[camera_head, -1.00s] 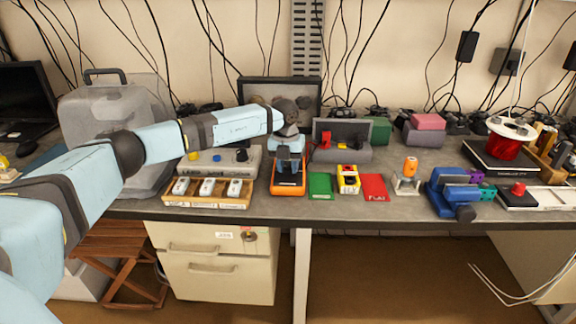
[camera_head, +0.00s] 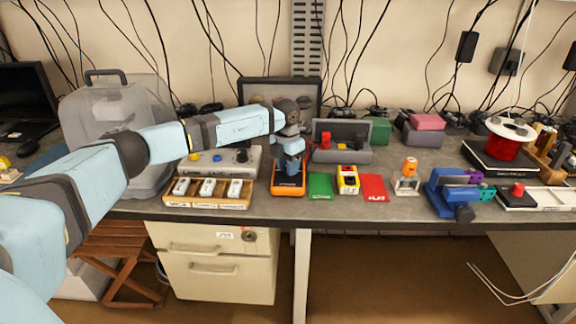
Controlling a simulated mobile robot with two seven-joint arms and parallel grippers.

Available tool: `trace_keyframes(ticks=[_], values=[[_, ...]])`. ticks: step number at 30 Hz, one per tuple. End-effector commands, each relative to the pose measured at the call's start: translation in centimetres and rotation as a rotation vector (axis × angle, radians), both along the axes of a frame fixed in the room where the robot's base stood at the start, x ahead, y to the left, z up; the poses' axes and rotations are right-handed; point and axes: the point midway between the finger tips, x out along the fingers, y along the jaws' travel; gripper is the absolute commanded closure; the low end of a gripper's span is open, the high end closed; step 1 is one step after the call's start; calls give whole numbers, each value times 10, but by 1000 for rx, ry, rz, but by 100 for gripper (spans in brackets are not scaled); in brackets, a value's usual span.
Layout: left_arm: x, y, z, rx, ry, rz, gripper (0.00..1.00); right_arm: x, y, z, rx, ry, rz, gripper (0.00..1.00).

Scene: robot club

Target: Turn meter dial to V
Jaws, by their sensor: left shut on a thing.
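The meter (camera_head: 288,190) is a black device with an orange casing, lying on the bench near its front edge, left of the green mat. My left gripper (camera_head: 290,165) points down over the meter and is shut on its dial. The dial and its markings are hidden behind the gripper, so I cannot tell which setting it points to. My right gripper is not in view.
Left of the meter stand a wooden tray (camera_head: 165,200) with several white-labelled items and a grey box with knobs (camera_head: 217,170). To the right are a green mat (camera_head: 320,194), a yellow meter-like device (camera_head: 347,188), a red mat (camera_head: 373,196) and a blue vise (camera_head: 440,193).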

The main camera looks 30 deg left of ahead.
Motion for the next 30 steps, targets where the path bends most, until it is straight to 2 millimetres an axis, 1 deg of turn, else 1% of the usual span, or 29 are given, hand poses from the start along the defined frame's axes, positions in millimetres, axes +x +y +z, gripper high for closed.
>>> trace_keyframes(ticks=[6,12,27,28,29,30], values=[[0,0,0,-1,0,-117,91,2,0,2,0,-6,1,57],[0,0,0,-1,0,-175,91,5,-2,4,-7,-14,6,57],[0,0,1,0,-1,-193,91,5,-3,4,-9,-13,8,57],[0,0,1,0,-1,-193,63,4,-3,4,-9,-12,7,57],[0,0,1,0,-1,-193,56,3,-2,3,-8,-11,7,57],[0,0,0,0,-1,-193,47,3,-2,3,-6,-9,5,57]])
